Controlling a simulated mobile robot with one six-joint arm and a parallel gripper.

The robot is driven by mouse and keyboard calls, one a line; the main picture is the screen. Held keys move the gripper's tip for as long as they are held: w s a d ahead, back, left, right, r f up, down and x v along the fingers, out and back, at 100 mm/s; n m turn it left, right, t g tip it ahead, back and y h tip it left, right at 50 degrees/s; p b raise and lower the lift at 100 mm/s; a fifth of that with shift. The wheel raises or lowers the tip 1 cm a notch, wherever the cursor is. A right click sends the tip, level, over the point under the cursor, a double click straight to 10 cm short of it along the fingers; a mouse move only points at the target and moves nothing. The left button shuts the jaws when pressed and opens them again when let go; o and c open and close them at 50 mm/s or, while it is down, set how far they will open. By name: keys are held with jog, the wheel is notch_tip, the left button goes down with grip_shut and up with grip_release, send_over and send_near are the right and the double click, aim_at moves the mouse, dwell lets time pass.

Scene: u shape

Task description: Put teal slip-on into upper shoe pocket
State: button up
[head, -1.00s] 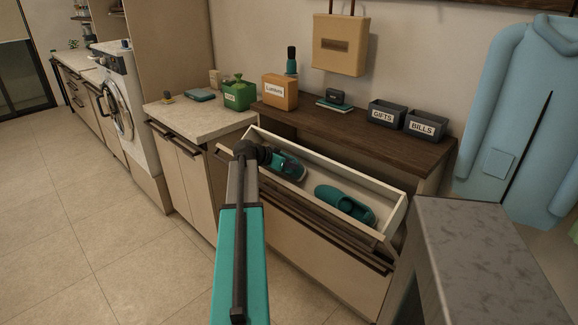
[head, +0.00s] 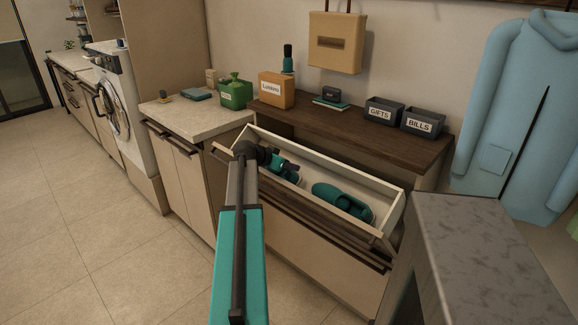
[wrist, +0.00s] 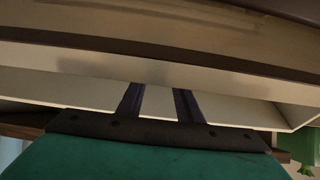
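The teal slip-on (head: 340,200) lies in the right half of the tilted-out upper shoe pocket (head: 384,226). The pocket has pale inner walls and a wooden front. My gripper (head: 288,170), teal with dark purple fingers, is at the left part of the pocket, apart from the shoe and left of it. My arm hides part of it. In the wrist view, the two fingers (wrist: 158,98) stand apart with nothing seen between them, in front of a pale pocket wall (wrist: 220,90). The shoe does not show in that view.
The dark cabinet top (head: 340,125) behind the pocket bears an orange box (head: 276,91) and the GIFTS (head: 382,112) and BILLS (head: 422,122) bins. A grey slab (head: 480,240) stands close at right. A blue garment (head: 515,120) hangs behind it. The floor at left is clear.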

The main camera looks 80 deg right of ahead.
dwell(0.4)
jog(key=w+a+r+p, duration=0.3)
jog(key=w+a+r, duration=0.2)
jog(key=a+r, duration=0.3)
notch_tip(320, 180, up, 5)
jog(key=shift+w+a+f+p, duration=0.15)
jog(key=shift+p, duration=0.2)
dwell(1.3)
jog(key=shift+w, duration=0.1)
dwell(0.3)
